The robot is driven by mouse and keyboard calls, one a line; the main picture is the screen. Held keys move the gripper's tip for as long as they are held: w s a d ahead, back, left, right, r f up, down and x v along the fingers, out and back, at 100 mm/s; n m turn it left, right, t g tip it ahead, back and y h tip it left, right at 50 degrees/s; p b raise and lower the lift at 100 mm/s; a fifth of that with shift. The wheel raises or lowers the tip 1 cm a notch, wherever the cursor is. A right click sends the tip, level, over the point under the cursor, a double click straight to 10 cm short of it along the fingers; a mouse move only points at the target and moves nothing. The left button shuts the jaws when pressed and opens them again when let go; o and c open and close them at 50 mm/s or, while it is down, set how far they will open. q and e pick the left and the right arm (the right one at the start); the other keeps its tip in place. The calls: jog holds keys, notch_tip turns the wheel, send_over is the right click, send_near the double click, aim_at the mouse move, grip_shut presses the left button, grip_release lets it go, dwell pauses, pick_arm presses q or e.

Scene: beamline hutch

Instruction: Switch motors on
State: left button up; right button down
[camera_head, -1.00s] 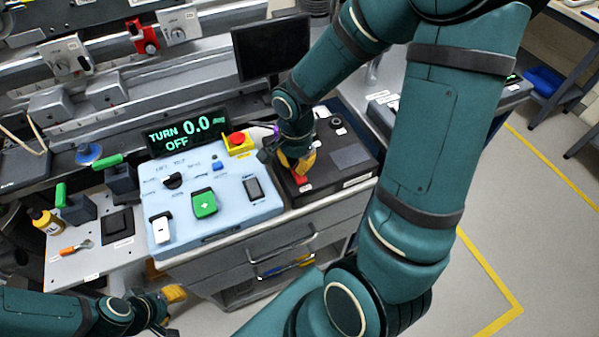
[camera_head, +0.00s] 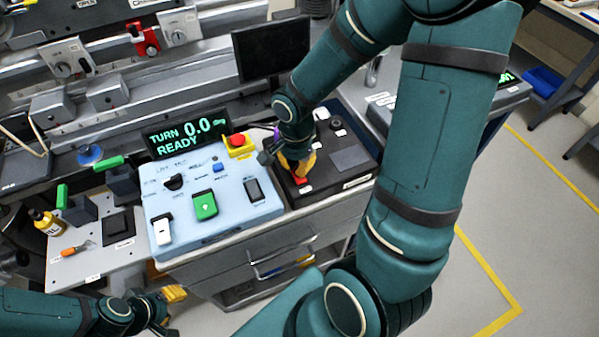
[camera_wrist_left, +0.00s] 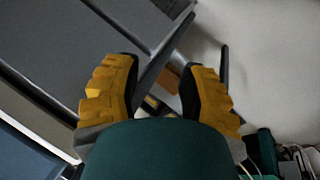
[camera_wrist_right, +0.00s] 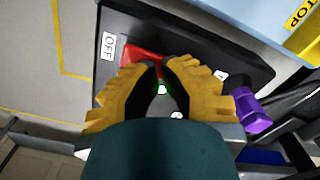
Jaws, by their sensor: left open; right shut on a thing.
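A black box (camera_head: 350,158) stands right of the blue control panel (camera_head: 235,212). A red switch handle (camera_wrist_right: 140,56) is on the box, beside an "OFF" label (camera_wrist_right: 108,45) in the right wrist view. My right gripper (camera_wrist_right: 160,72) is shut on the red handle, partly hiding it; a small green glow shows between the fingers. In the head view my right gripper (camera_head: 297,165) is at the box's left side.
A purple part (camera_wrist_right: 252,113) is close to my right fingers. A dark monitor (camera_head: 272,50) stands behind. Floor at right is clear.

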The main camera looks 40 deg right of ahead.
jog(key=shift+r+p, duration=2)
jog(key=shift+r, duration=1.2)
